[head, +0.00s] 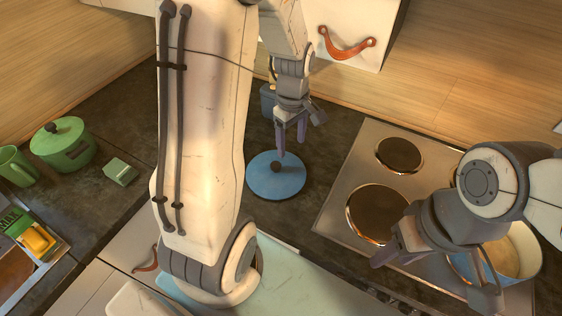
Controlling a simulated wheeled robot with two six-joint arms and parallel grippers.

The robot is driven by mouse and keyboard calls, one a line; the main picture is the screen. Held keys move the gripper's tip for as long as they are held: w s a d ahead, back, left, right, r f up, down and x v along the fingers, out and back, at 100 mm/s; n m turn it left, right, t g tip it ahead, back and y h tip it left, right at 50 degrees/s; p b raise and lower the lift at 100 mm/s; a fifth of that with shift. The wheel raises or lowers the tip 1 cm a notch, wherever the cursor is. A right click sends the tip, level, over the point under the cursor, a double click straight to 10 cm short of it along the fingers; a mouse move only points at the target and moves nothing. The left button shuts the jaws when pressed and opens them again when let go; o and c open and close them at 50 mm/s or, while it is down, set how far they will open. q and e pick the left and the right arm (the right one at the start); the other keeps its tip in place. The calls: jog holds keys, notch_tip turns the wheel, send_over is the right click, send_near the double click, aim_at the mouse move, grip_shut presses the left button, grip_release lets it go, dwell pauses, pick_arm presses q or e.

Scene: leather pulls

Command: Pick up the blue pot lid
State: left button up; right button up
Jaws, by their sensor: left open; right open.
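The blue pot lid (262,184) lies flat on the dark counter, left of the stove, with its dark knob facing up. My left gripper (291,146) points down over the far side of the lid. It is open and empty, with its fingertips close to the knob; I cannot tell the exact height between them. My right gripper (432,284) is open and empty over the near part of the stove, in front of the blue pot (530,272), which it partly hides.
The stove (345,185) has bare round burners at its left. A small blue-grey container (267,101) stands behind my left gripper. A green pot (64,150), green mug (14,166) and green block (120,172) stand at left. A drawer with an orange leather pull (346,49) is at the top.

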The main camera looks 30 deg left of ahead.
pick_arm(q)
jog(key=a+f+n, duration=0.2)
jog(key=a+n, duration=0.1)
jog(key=a, duration=0.2)
send_over(276, 165)
notch_tip(276, 165, down, 4)
jog(key=shift+w+a+f+p, duration=0.15)
jog(key=shift+f+p, duration=0.05)
jog(key=shift+p, duration=0.25)
notch_tip(276, 165, down, 5)
jog(key=shift+r+p, duration=0.1)
jog(key=shift+p, duration=0.95)
jog(key=shift+f, duration=0.55)
grip_shut()
